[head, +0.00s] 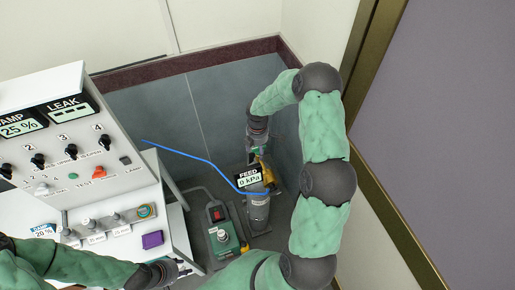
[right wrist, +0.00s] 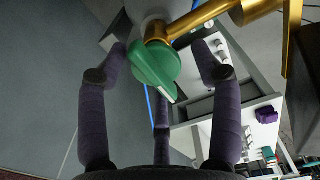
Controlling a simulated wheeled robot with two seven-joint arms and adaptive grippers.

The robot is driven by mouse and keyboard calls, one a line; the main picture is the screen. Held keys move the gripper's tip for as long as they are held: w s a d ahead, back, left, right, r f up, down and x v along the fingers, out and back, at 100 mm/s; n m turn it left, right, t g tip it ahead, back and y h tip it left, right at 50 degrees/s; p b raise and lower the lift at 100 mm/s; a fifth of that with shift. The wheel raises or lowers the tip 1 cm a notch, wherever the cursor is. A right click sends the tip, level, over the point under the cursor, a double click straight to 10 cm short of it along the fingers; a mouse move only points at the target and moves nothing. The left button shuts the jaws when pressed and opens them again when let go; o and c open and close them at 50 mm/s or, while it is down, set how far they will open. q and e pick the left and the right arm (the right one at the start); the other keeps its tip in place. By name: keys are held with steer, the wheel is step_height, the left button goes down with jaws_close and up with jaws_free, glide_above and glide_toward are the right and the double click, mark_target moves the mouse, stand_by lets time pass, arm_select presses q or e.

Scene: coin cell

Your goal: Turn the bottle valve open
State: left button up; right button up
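The bottle (head: 257,214) is a grey cylinder with a FEED display reading 0 kPa, standing on the floor by the corner wall. Its brass valve (head: 266,167) is on top, partly hidden by my right gripper (head: 257,143). In the right wrist view, the green valve knob (right wrist: 152,68) sits between the spread fingers of my right gripper (right wrist: 162,62), beside the brass body (right wrist: 222,14). The fingers are open around the knob, and gaps show on both sides. My left gripper (head: 182,268) is at the lower left by the bench edge; its fingers are too small to read.
A white control panel (head: 75,140) with knobs and displays stands at the left, with a purple block (head: 152,240) on its ledge. A blue hose (head: 190,155) runs to the bottle. A green pump (head: 222,236) stands beside the bottle. Grey walls are close behind.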

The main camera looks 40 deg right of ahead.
steer(key=shift+f, duration=0.1)
steer(key=c, duration=0.8)
steer(key=shift+f+m+b, duration=0.2)
steer(key=shift+m+b, duration=0.9)
steer(key=shift+m, duration=0.1)
steer(key=m+b, duration=0.3)
steer(key=m, duration=0.2)
steer(key=shift+f, duration=0.1)
steer(key=m+b, duration=0.3)
steer(key=m, duration=0.4)
steer(key=m+b, duration=0.1)
steer(key=shift+w+d+r+m, duration=0.1)
steer(key=shift+d+r+m, duration=0.1)
steer(key=shift+m, duration=0.2)
steer(key=shift+c, duration=0.3)
steer(key=shift+r+m+b, duration=0.15)
steer(key=shift+m+b, duration=0.4)
steer(key=shift+m, duration=0.25)
steer(key=shift+w+d+r, duration=0.1)
